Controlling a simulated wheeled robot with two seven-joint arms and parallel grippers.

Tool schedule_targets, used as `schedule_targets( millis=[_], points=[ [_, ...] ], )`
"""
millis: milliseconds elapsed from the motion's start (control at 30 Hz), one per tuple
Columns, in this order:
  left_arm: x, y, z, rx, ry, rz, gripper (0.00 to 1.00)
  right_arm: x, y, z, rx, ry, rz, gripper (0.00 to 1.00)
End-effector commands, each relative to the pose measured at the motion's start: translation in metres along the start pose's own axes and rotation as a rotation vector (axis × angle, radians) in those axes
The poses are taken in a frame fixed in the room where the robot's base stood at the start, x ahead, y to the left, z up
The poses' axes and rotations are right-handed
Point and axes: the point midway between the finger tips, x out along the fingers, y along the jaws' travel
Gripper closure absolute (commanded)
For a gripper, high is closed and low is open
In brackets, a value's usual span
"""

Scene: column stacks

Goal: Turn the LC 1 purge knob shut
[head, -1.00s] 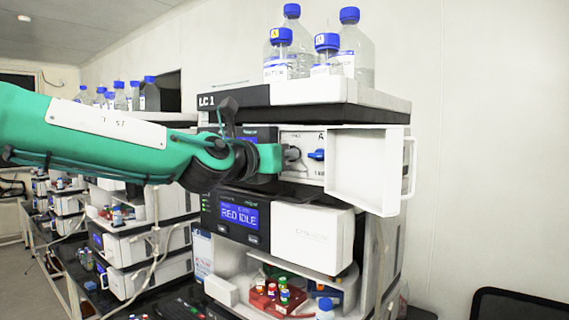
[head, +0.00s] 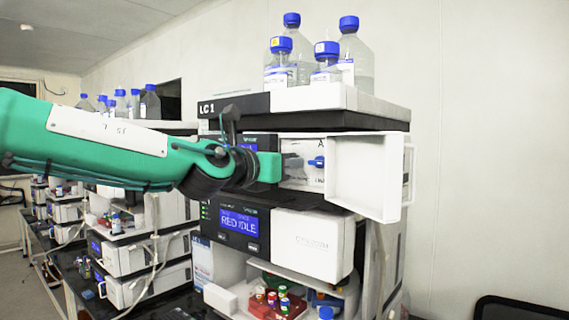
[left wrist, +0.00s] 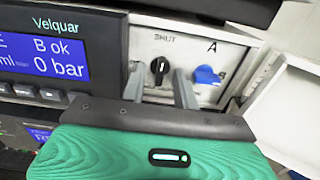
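The LC 1 stack has a pale panel with a black knob (left wrist: 160,70) under the word SHUT, its bar roughly upright. My left gripper (left wrist: 160,82) is open, one grey finger on each side of the black knob. I cannot tell whether the fingers touch it. In the head view the left gripper (head: 291,167) is at the panel and hides the black knob. My right gripper is not in view.
An open white door (head: 362,175) stands right of the panel. A display reading 0 bar (left wrist: 45,55) is left of it. Blue-capped bottles (head: 345,55) stand on top of the stack. A white module (head: 312,240) and small vials (head: 272,300) are below.

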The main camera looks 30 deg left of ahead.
Motion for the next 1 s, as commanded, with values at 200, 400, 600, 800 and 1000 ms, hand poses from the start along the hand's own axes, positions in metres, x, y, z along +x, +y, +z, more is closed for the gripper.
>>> schedule_targets(
  millis=[200, 400, 600, 800, 1000],
  points=[
    [-0.005, 0.0, 0.001, 0.0, -0.003, 0.0, 0.7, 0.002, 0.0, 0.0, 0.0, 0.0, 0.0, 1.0],
    [-0.028, 0.0, 0.0, 0.0, -0.005, 0.0, 0.7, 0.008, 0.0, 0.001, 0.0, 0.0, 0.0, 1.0],
    [-0.057, 0.0, 0.001, -0.001, -0.004, 0.0, 0.7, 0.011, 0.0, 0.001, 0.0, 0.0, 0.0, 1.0],
    [-0.085, 0.0, 0.001, -0.001, -0.004, 0.0, 0.7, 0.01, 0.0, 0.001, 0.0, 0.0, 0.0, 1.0],
    [-0.112, 0.0, 0.002, -0.001, -0.003, 0.0, 0.7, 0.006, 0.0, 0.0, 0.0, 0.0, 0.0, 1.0]
  ],
)
